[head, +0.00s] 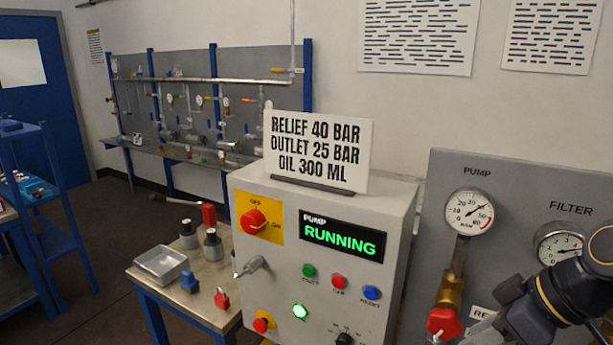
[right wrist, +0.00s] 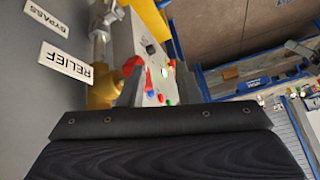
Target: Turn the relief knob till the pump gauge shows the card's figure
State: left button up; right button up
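The card (head: 318,148) stands on the control box and reads relief 40 bar, outlet 25 bar, oil 300 ml. The pump gauge (head: 469,211) is on the grey panel; its needle points to the upper right, its exact figure too small to read. The red relief knob (head: 444,322) sits on a brass valve below the gauge. My left gripper is out of view.
The control box (head: 300,230) has a lit RUNNING display (head: 342,235), a red switch and several buttons. A filter gauge (head: 560,243) is partly hidden by my right arm. A side table (head: 180,300) holds a clear tray and small parts. A BYPASS label (right wrist: 48,20) is near the RELIEF label.

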jog(key=s+a+f+m, duration=0.3)
jog(key=s+f+m, duration=0.1)
jog(key=f, duration=0.3)
jog(key=s+a+f+m+t+h, duration=0.1)
jog(key=s+a+f+m, duration=0.1)
jog(key=s+f+m, duration=0.3)
jog(key=shift+s+a+f+t, duration=0.35)
jog(key=shift+s+f, duration=0.3)
jog(key=shift+f, duration=0.3)
dwell(3.2)
